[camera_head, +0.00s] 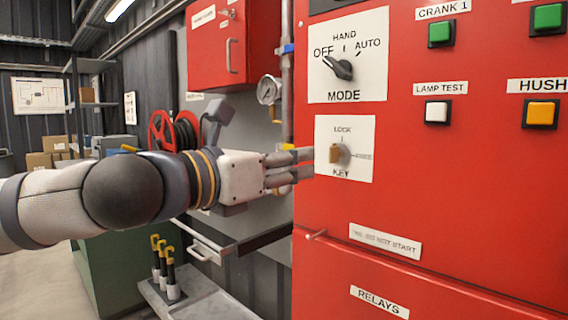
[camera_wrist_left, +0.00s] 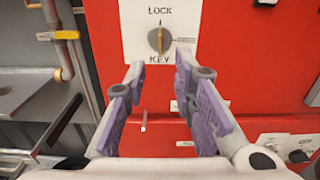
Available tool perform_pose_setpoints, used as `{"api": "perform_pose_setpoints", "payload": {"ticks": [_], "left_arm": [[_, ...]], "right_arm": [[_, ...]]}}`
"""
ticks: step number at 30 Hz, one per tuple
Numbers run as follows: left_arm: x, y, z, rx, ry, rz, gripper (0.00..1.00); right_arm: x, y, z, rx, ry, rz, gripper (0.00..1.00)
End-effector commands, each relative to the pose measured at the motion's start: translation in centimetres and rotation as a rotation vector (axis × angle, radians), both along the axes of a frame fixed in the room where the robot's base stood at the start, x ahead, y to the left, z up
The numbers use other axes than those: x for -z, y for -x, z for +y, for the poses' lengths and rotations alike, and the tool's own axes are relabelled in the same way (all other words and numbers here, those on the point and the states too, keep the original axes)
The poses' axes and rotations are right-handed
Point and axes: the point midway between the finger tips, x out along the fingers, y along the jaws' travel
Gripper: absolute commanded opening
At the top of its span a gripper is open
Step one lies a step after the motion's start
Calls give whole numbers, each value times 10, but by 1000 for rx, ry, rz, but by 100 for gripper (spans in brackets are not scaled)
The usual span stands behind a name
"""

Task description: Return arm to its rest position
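My left arm comes in from the left in the head view, and its gripper (camera_head: 303,164) is just in front of the red panel's left part. The fingers point at the white LOCK/KEY plate (camera_head: 362,134) and its brass key switch (camera_head: 336,154). In the left wrist view my left gripper (camera_wrist_left: 159,66) is open, with its purple-padded fingers apart and nothing between them. The key switch (camera_wrist_left: 159,40) is beyond the fingertips, apart from them, its handle roughly upright. My right gripper is in neither view.
A black MODE selector (camera_head: 338,67) sits above the key plate, its pointer toward OFF. Push buttons, including a green one (camera_head: 440,33), are at right. A pressure gauge (camera_head: 269,89) and pipe stand left of the panel. A metal shelf (camera_head: 205,299) is below my arm.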

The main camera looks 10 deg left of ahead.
Motion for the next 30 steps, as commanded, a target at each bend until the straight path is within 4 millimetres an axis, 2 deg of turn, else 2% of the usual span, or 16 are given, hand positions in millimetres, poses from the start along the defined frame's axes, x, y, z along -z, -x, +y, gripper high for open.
{"api": "perform_pose_setpoints", "payload": {"ticks": [4, 13, 14, 16, 17, 19, 20, 21, 23, 24, 26, 27, 29, 30], "left_arm": [[0, 14, 11, -1, 0, 0, 24], [1, 17, 12, -1, -1, 0, 24], [3, 17, 11, 1, -7, 2, 24], [21, 17, 2, 15, -56, 12, 24], [36, 18, -5, 27, -96, 20, 24], [87, 24, -27, 76, -235, 37, 24], [114, 29, -36, 105, -308, 43, 24], [152, 39, -48, 152, -412, 49, 24], [207, 59, -61, 231, -564, 50, 24], [243, 76, -67, 292, -663, 49, 24], [295, 105, -71, 394, -808, 38, 24], [328, 128, -71, 471, -902, 29, 24], [375, 165, -65, 598, -1038, 6, 24], [404, 192, -58, 690, -1125, -14, 24]], "right_arm": [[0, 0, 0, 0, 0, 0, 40], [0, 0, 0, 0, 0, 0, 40], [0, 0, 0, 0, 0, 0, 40], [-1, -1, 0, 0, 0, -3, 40], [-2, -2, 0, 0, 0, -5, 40], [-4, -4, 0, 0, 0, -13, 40], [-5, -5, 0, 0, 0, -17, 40], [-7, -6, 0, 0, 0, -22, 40], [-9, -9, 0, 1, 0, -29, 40], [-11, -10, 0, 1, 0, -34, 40], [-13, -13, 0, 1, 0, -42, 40], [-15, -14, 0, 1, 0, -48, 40], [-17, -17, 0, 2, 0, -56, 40], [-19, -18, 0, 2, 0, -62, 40]]}}
